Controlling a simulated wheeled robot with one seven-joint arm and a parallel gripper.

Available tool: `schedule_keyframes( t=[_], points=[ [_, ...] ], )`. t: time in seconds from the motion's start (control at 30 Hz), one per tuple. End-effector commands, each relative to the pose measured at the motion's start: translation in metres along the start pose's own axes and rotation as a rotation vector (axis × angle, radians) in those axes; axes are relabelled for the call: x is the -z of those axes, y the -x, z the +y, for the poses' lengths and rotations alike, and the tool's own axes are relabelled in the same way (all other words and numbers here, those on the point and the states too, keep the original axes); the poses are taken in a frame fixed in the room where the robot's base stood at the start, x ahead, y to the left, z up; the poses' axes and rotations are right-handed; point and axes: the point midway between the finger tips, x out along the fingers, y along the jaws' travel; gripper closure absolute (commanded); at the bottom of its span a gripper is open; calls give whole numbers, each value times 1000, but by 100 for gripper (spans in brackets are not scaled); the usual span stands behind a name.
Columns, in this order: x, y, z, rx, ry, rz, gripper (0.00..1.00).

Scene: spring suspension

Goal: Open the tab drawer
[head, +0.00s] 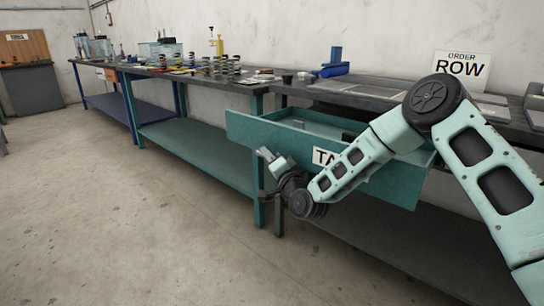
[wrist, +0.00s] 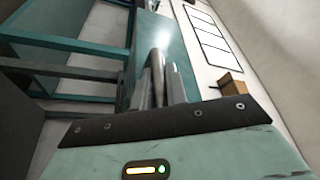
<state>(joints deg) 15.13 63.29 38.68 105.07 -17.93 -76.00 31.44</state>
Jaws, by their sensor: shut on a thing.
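The tab drawer (head: 244,131) is a teal drawer under the right-hand bench. It stands pulled out, with its inside showing from above. Its white label reads "TA" (head: 323,157); the rest is hidden behind my forearm. My gripper (head: 268,158) is in front of the drawer's front panel, left of the label. In the wrist view my gripper (wrist: 162,85) is shut on a pale grey bar (wrist: 157,62), which looks like the drawer handle. Teal surface (wrist: 181,58) shows beyond the fingers. The handle is not clearly seen in the head view.
A grey object (head: 299,125) and dark items lie in the drawer. The bench top (head: 385,96) above holds a blue tool (head: 335,63) and a sign, "ORDER ROW" (head: 461,67). Another teal bench (head: 190,151) stands left. The floor (head: 130,220) in front is clear.

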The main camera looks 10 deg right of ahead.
Motion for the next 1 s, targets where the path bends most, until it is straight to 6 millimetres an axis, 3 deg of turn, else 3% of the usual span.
schedule_keyframes(
  t=[0.33, 0.37, 0.43, 0.77, 1.0],
  points=[
    [-1, 1, 1, -3, -1, -1, 100],
    [-1, 1, 1, -3, -1, -1, 83],
    [-1, 1, 1, -3, 0, -1, 64],
    [-1, 2, 0, -2, 0, -1, 64],
    [0, 35, 0, -5, -1, -3, 64]
  ],
)
